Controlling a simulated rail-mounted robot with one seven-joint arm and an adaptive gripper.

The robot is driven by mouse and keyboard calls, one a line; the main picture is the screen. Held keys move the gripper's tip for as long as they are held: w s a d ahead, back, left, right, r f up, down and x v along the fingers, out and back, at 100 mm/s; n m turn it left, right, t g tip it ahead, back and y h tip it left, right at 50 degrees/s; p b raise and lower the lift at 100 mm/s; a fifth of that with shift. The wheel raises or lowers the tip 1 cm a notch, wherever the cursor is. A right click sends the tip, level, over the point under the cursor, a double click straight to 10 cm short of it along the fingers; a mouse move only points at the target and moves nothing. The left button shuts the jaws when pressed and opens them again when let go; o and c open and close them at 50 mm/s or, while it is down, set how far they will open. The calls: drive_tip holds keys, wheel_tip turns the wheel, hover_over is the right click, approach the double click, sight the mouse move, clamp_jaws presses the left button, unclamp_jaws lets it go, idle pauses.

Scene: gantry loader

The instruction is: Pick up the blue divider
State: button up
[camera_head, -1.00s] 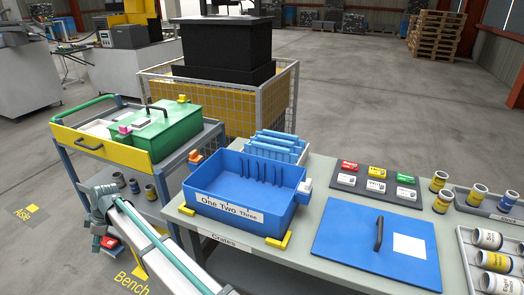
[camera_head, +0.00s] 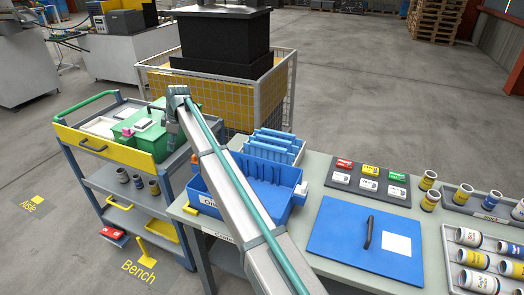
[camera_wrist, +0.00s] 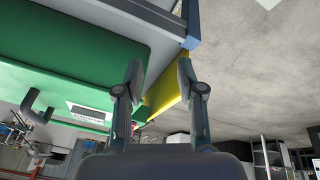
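My arm crosses in front of the crate and reaches up beside the green box (camera_head: 152,137) on the cart. In the head view my gripper is hard to make out there. In the wrist view my gripper (camera_wrist: 160,70) is open, with nothing between its fingers. The green box (camera_wrist: 60,75) fills the left of that view. No divider shows there.
A blue lid (camera_head: 340,245) with a dark handle lies flat on the bench. Small labelled boxes (camera_head: 368,182) and several cans stand to the right. The cart (camera_head: 122,180) stands left of the bench.

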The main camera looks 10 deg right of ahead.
drive_tip(key=w+d+m+h+p, duration=0.2)
drive_tip(key=w+d+m, duration=0.15)
drive_tip(key=d, duration=2.05)
drive_tip(key=m+g+h+p, duration=0.1)
drive_tip(key=m+g+p, duration=0.1)
hover_over(268, 145)
drive_tip(key=shift+w+a+f, duration=0.15)
drive_tip(key=shift+f, duration=0.3)
drive_tip(key=shift+d+f, duration=0.2)
drive_tip(key=shift+d, duration=0.1)
wheel_tip(268, 145, down, 5)
drive_tip(key=shift+f+p, duration=0.15)
drive_tip(key=shift+p, duration=0.45)
drive_tip(key=shift+a+f+p, duration=0.1)
drive_tip(key=shift+f+p, duration=1.1)
drive_tip(key=shift+f, duration=1.35)
clamp_jaws()
